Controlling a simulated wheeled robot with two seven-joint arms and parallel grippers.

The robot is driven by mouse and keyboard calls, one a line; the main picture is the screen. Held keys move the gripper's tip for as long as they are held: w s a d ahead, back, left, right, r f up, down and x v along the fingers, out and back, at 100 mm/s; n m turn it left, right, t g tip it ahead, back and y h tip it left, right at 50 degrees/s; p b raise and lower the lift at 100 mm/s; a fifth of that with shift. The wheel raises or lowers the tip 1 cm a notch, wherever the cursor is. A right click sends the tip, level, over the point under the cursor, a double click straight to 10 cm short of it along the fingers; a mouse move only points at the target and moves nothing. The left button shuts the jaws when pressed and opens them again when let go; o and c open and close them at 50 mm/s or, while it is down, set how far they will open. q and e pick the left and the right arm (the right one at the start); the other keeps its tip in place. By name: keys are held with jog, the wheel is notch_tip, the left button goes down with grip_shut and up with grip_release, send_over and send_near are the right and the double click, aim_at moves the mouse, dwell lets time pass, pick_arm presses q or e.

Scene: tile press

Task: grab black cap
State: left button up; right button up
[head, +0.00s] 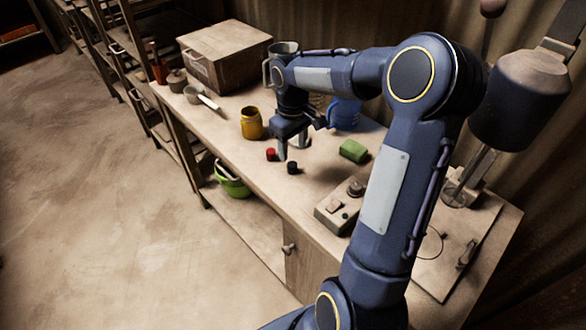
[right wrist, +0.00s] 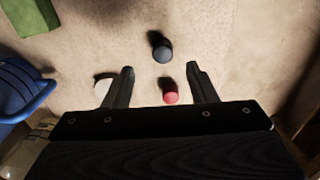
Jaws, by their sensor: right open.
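The black cap (head: 292,168) is a small dark cylinder on the workbench (head: 400,130), near its front edge. In the right wrist view the black cap (right wrist: 162,50) lies beyond the fingertips, roughly on the line midway between them. My right gripper (head: 292,150) is open and empty above the bench, and its fingers also show in the right wrist view (right wrist: 161,70). A red cap (head: 271,154) stands just left of the black cap. In the right wrist view the red cap (right wrist: 169,93) is between the open fingers, nearer the palm. My left gripper is not in view.
A yellow jar (head: 251,124) stands left of the gripper. A control box (head: 336,211) sits nearer the front.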

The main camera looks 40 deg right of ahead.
aim_at(292, 164)
notch_tip(292, 164, down, 6)
jog(key=shift+a+f, duration=0.15)
jog(key=shift+f, duration=0.05)
jog(key=shift+s, duration=0.1)
jog(key=shift+c, duration=0.3)
jog(key=c, duration=1)
